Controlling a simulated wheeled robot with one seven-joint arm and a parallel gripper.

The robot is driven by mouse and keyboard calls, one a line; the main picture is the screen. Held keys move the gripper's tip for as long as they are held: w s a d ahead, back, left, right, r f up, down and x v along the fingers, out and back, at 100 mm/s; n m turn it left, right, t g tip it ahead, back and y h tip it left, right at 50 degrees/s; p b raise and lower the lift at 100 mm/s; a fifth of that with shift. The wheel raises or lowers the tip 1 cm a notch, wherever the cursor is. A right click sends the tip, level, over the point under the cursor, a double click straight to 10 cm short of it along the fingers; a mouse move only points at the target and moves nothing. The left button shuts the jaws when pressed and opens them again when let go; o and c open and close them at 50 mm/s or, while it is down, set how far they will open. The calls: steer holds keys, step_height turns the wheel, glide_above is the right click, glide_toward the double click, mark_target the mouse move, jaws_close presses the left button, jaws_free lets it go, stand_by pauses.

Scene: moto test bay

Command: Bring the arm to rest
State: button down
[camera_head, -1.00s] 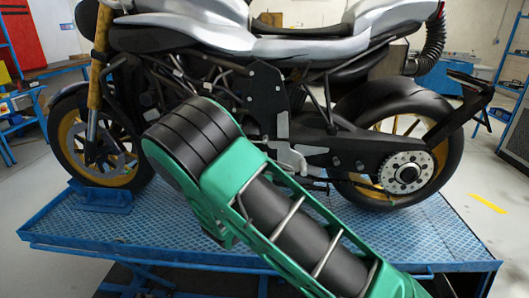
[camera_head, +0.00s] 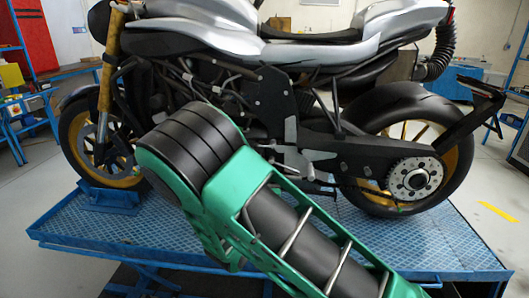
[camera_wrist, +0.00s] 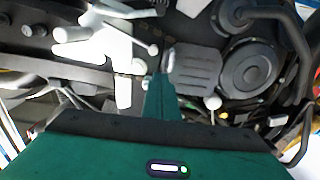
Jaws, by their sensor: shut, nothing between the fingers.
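My green and black arm crosses the head view from the lower right to a rounded black joint in front of the motorcycle (camera_head: 300,50). My gripper is not visible in the head view. In the wrist view my gripper (camera_wrist: 166,65) points at the motorcycle's side, where black engine covers (camera_wrist: 250,68) and pale metal parts (camera_wrist: 105,45) show. Its narrow fingers are together with nothing between them. I cannot tell how far the fingertips are from the motorcycle.
The motorcycle stands on a blue lift platform (camera_head: 455,245) just beyond my arm. Blue shelving (camera_head: 20,100) is at the left, and a blue rack (camera_head: 515,75) is at the right. Grey floor (camera_head: 500,185) is open at the right, with a yellow mark.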

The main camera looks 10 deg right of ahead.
steer(key=s+d+m+g+h, duration=0.3)
steer(key=d+g, duration=0.1)
steer(key=d, duration=0.6)
steer(key=s+d+m+g+h, duration=0.2)
steer(key=s+d+g, duration=0.1)
steer(key=d, duration=0.7)
steer(key=s+d+m+g+y, duration=0.2)
steer(key=s+d+g, duration=0.4)
steer(key=s+d, duration=0.45)
steer(key=s+a+r+n+g+y, duration=0.2)
steer(key=s+a+y, duration=0.1)
steer(key=s, duration=1.1)
steer(key=s+a+r+n+g+y, duration=0.2)
steer(key=s+y, duration=0.3)
steer(key=s, duration=1)
steer(key=shift+s+a+y, duration=0.15)
steer(key=shift+a+y, duration=0.25)
steer(key=shift+a, duration=0.15)
steer(key=shift+w+f, duration=0.3)
steer(key=shift+w, duration=0.3)
